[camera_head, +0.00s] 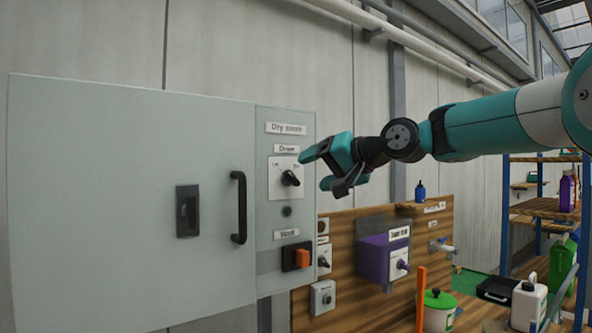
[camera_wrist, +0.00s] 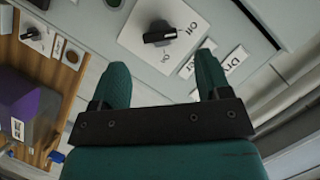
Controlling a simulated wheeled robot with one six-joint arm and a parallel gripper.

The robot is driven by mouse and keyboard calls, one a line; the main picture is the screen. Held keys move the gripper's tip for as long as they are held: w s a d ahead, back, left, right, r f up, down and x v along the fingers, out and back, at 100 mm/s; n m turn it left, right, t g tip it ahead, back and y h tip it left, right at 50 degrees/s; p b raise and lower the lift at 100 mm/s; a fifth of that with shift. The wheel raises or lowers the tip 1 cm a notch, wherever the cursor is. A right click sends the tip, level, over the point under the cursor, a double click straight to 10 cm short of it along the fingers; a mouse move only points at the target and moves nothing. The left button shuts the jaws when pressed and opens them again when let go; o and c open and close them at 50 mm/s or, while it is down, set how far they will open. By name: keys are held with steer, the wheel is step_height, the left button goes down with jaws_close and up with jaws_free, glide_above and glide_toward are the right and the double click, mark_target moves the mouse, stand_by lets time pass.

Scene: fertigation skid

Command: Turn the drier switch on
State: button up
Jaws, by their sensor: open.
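The drier switch (camera_head: 290,178) is a black rotary knob on a white plate, under a label that reads like "Drier", on the narrow right panel of a grey cabinet. It also shows in the wrist view (camera_wrist: 160,33), with "Off" and "On" printed on its plate. I cannot tell for sure which mark the knob points at. My gripper (camera_head: 316,170) is open and empty, just right of the switch and facing the panel. In the wrist view its two teal fingers (camera_wrist: 163,64) stand apart, with the knob beyond and between their tips, not touched.
A dark round lamp (camera_head: 286,211) and an orange switch (camera_head: 302,258) sit below on the same panel. A black door handle (camera_head: 239,207) sticks out to the left. A wooden board with a purple box (camera_head: 383,258) stands to the right. Bottles and shelves are farther right.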

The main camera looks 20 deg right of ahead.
mark_target(295, 177)
steer(key=p+x, duration=0.1)
steer(key=x, duration=0.5)
steer(key=shift+a+p, duration=0.1)
steer(key=shift+p, duration=0.25)
steer(key=c, duration=0.9)
